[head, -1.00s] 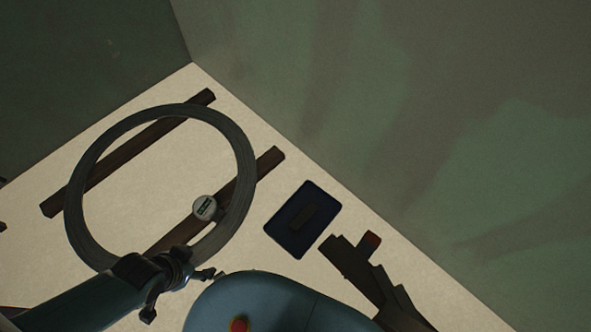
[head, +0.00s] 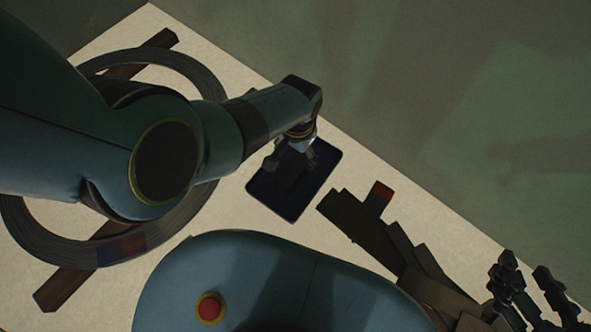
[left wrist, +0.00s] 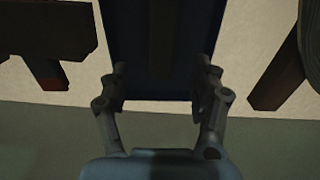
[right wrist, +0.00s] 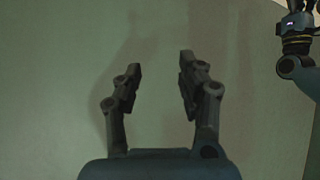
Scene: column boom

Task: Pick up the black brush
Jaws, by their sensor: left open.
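A dark blue tray (head: 258,187) lies flat on the pale surface, and it fills the upper middle of the left wrist view (left wrist: 120,30). A dark, oblong thing on it, seemingly the black brush (head: 291,180), also shows dimly in the left wrist view (left wrist: 166,40). My left gripper (head: 292,158) is over the tray, open, with its fingers apart to either side of the dark strip; I cannot tell its height above it.
A large grey ring (head: 28,235) lies over dark wooden beams (head: 60,290) at the left, partly behind my left arm. Stacked dark planks (head: 360,225) with a reddish block (head: 380,196) lie right of the tray.

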